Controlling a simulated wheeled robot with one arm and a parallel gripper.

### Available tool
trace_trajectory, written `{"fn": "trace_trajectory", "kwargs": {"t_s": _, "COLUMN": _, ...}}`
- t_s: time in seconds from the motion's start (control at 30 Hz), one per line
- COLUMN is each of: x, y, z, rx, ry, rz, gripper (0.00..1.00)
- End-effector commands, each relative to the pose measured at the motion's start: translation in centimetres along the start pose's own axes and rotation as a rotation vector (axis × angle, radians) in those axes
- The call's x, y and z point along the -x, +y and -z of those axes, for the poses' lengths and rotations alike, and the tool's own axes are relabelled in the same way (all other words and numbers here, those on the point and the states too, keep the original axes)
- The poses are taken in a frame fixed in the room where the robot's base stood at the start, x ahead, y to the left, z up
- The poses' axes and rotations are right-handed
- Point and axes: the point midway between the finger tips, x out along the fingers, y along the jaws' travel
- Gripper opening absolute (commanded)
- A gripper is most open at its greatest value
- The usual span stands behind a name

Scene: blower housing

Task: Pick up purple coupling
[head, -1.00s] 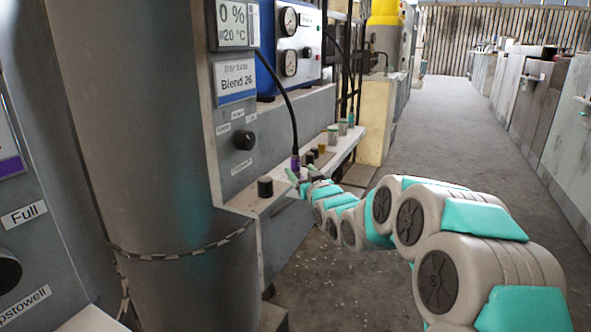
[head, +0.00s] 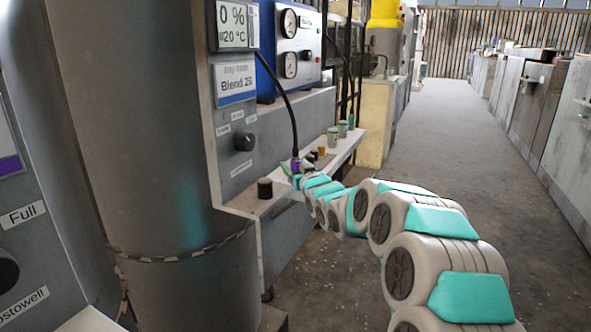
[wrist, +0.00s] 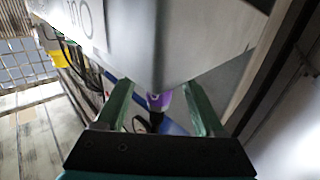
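The purple coupling (head: 295,167) hangs at the lower end of a black hose, just above the grey shelf, in the head view. In the wrist view the coupling (wrist: 158,100) shows between the two green fingers, near the level of their tips, with dark hose at it. My gripper (wrist: 157,97) is open, with a gap on both sides of the coupling. In the head view my gripper (head: 296,173) is at the coupling and partly covers it. I cannot tell whether the coupling is fully between the fingers in depth.
The shelf (head: 345,146) carries a black knob (head: 265,188) in front and small cups (head: 332,137) behind. The hose (head: 285,97) comes down from the blue gauge box (head: 290,50). A large grey cylinder (head: 160,130) stands left. The aisle floor (head: 440,140) at right is clear.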

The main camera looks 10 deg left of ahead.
Motion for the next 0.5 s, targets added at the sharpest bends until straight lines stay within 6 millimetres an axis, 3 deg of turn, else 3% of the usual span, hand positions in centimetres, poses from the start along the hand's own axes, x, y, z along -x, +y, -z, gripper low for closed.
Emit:
{"fn": "trace_trajectory", "kwargs": {"t_s": 0.07, "x": 0.01, "y": 0.01, "z": -0.02, "rx": 0.000, "ry": 0.000, "rz": 0.000, "gripper": 0.61}}
{"fn": "trace_trajectory", "kwargs": {"t_s": 0.5, "x": 0.02, "y": 0.02, "z": -0.06, "rx": 0.000, "ry": -0.001, "rz": 0.000, "gripper": 0.12}}
